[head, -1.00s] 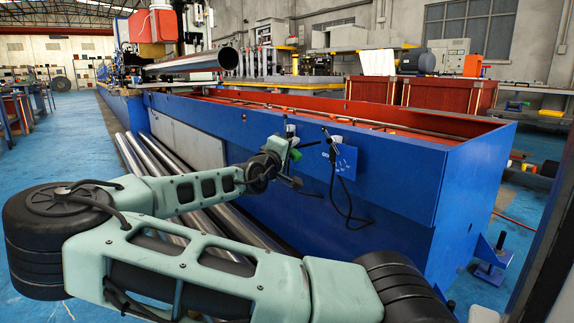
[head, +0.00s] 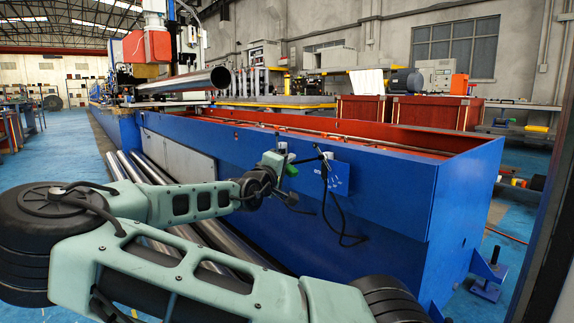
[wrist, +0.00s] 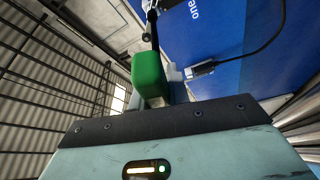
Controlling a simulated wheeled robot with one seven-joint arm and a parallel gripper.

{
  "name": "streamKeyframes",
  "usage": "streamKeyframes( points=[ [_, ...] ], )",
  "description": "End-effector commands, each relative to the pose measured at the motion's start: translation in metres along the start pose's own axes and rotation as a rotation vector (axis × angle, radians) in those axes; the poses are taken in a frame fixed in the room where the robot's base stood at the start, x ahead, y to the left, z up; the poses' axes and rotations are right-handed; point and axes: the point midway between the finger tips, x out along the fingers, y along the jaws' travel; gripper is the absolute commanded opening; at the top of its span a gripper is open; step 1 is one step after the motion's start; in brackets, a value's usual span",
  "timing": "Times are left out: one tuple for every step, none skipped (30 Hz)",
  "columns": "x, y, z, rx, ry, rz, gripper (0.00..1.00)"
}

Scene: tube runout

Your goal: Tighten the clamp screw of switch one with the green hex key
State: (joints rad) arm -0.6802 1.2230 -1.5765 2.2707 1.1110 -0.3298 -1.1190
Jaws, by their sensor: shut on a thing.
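My gripper (head: 284,166) is shut on the green hex key (head: 291,170), just left of the blue plate of switch one (head: 337,177). In the wrist view, the key's green handle (wrist: 149,75) stands up from the gripper. Its dark shaft runs up towards a small dark metal part (wrist: 150,12) at the top edge. The clamp screw is too small to make out, so I cannot tell whether the key's tip is in it. The plate (wrist: 225,20) shows the word "one". The fingers are mostly hidden behind the gripper body in the wrist view.
A black cable (head: 327,205) hangs in a loop below the plate, and its connector (wrist: 201,69) is close right of the handle. The long blue machine bed (head: 400,195) stands behind the gripper. Steel tubes (head: 215,235) lie along its foot, and a tube (head: 190,81) rests above.

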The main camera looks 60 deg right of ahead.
Motion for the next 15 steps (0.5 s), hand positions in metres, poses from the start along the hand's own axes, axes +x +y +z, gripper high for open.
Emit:
streamKeyframes(
  points=[
    [0.001,0.0,0.001,0.0,-0.001,0.0,0.0],
    [0.002,0.0,0.001,0.0,-0.001,0.0,0.0],
    [0.003,0.0,0.001,-0.001,-0.001,0.0,0.0],
    [0.004,0.0,0.001,0.0,-0.001,0.0,0.0],
    [0.004,0.0,0.002,0.0,-0.001,0.0,0.0],
    [0.005,0.001,0.002,0.001,-0.001,0.001,0.0],
    [0.006,0.001,0.003,0.001,-0.001,0.001,0.0],
    [0.007,0.001,0.003,0.001,-0.001,0.001,0.0],
    [0.008,0.001,0.003,0.001,-0.001,0.001,0.0],
    [0.008,0.001,0.004,0.001,-0.001,0.001,0.0],
    [0.009,0.001,0.004,0.0,-0.001,0.001,0.0],
    [0.01,0.001,0.004,0.0,-0.001,0.001,0.0],
    [0.01,0.001,0.004,0.0,-0.001,0.001,0.0],
    [0.011,0.0,0.005,0.0,-0.001,0.001,0.0],
    [0.012,0.0,0.005,0.0,-0.001,0.001,0.0]
  ],
)
